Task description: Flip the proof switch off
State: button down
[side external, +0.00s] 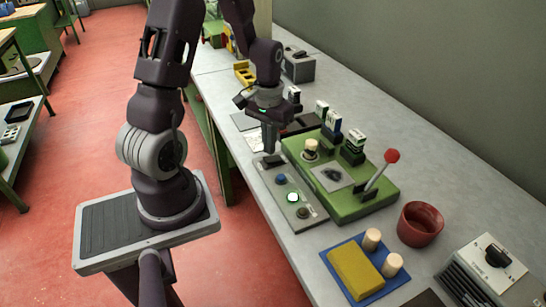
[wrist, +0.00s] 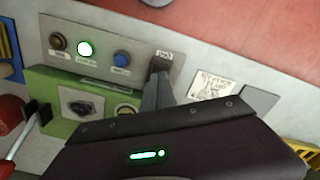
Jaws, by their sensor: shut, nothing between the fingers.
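A grey control panel (side external: 284,186) lies along the bench's front edge and also shows in the wrist view (wrist: 104,62). At its far end is a dark switch (side external: 262,161), taken to be the proof switch; it shows beside a small label in the wrist view (wrist: 160,64). My gripper (side external: 270,150) is shut and empty, pointing down at this switch. In the wrist view its fingertips (wrist: 157,82) are right at the switch and partly hide it. I cannot tell whether they touch, or which way the switch is set.
The panel also has a blue button (side external: 281,179), a lit green lamp (side external: 292,197) and a dark knob (side external: 302,212). Beside it stands a green machine base (side external: 370,203) with a red-knobbed lever (side external: 391,157). A red cup (side external: 420,224) and a blue mat (side external: 335,262) are nearer.

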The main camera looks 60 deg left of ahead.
aim_at(269, 159)
jog(key=shift+f, duration=1.2)
dwell(0.3)
jog(key=shift+r, duration=3.55)
jog(key=s+d+r+m+t+y, duration=0.1)
jog(key=d+r+m+t, duration=0.1)
jog(key=d+r, duration=0.7)
jog(key=s+d+r+m+t+h, duration=0.1)
jog(key=s+d+r+m+t, duration=0.2)
jog(key=s+d+r, duration=0.4)
jog(key=s+d+m, duration=0.1)
jog(key=s, duration=0.2)
jog(key=shift+s+d+r+t, duration=0.15)
jog(key=shift+d+r+t, duration=0.05)
jog(key=shift+d+t, duration=0.15)
